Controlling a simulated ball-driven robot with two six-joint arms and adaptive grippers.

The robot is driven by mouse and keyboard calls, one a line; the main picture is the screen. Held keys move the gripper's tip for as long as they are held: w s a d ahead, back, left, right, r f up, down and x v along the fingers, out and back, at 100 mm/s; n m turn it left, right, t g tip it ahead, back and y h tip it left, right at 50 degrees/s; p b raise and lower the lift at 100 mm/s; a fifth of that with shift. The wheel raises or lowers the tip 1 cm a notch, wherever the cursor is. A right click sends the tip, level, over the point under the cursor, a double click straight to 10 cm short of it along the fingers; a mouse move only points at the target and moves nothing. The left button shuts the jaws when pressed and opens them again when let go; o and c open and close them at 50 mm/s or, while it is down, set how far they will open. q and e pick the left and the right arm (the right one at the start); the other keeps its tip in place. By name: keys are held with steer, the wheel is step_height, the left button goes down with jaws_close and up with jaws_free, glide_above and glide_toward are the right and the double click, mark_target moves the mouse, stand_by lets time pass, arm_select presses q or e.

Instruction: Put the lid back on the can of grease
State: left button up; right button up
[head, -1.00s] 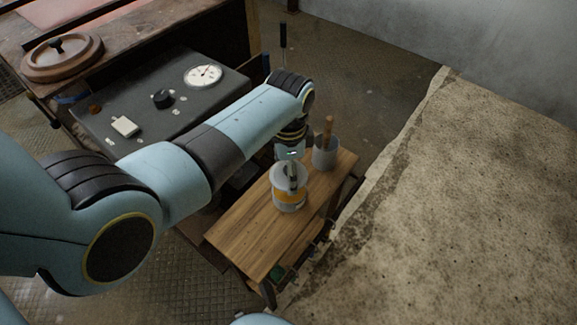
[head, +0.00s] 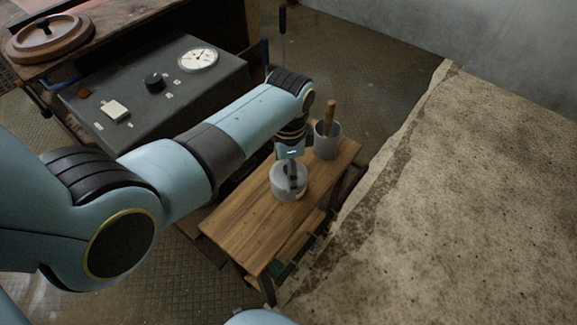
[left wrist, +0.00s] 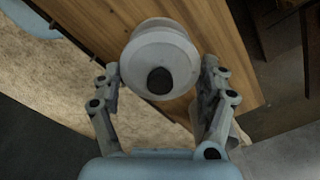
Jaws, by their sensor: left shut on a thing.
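The grease can (head: 289,192) is a pale grey cylinder standing on the wooden bench top. The grey lid (head: 285,171) is at the can's mouth, level as far as I can tell; whether it is fully seated cannot be told. My left gripper (head: 291,172) points down over the can, shut on the lid. In the left wrist view the round lid (left wrist: 147,58) with its dark knob (left wrist: 160,80) lies between the fingers (left wrist: 158,86). The fingers hide part of the lid in the head view. My right gripper is not in view.
A grey pot (head: 325,148) with an upright wooden handle (head: 329,117) stands behind the can. The wooden bench (head: 240,225) is clear in front. A dark panel with a gauge (head: 198,59) is left, and a stone block (head: 460,200) is right.

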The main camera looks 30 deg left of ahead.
arm_select(q)
steer(key=shift+p, duration=0.35)
stand_by(0.7)
stand_by(0.3)
steer(key=shift+f+p, duration=0.15)
steer(key=shift+p, duration=0.25)
stand_by(0.5)
stand_by(0.7)
steer(key=o, duration=1.1)
steer(key=shift+o, duration=0.2)
